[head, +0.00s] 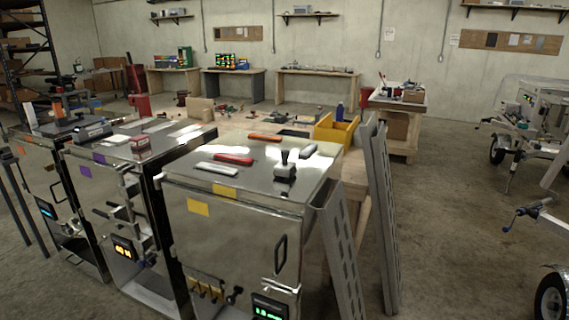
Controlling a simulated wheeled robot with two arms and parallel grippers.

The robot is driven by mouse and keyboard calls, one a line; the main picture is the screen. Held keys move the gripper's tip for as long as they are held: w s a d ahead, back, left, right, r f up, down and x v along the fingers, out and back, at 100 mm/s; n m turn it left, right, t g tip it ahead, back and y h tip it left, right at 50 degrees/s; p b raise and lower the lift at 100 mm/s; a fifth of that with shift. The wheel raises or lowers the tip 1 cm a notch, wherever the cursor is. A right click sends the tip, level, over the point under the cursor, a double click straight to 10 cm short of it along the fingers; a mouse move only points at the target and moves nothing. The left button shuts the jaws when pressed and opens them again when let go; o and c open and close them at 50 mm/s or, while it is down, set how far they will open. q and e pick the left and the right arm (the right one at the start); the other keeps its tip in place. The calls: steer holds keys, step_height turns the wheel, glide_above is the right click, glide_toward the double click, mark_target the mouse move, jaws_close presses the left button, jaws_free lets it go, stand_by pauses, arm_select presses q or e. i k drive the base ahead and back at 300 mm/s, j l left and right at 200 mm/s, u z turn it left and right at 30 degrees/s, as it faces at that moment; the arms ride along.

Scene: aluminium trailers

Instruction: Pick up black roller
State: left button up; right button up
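No object is clearly recognisable as a black roller at this size. A small dark object with an upright black handle and a paler base (285,168) stands on the top of the nearest metal cabinet (250,175), near its right front edge. I cannot tell whether it is the roller. A grey-white rounded item (307,150) lies behind it to the right. A red-handled tool (233,159), a pale flat bar (218,168) and an orange-red tool (264,137) lie on the same top. Neither of my grippers is in view.
More metal cabinets (140,150) stand close on the left. Grey perforated ramps (380,215) lean upright at the nearest cabinet's right side. A yellow bin (337,131) sits on the wooden bench behind. Trailers (540,110) stand at the right. The concrete floor (455,220) between is clear.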

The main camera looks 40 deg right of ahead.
mark_target(282, 168)
steer(key=z, duration=1.1)
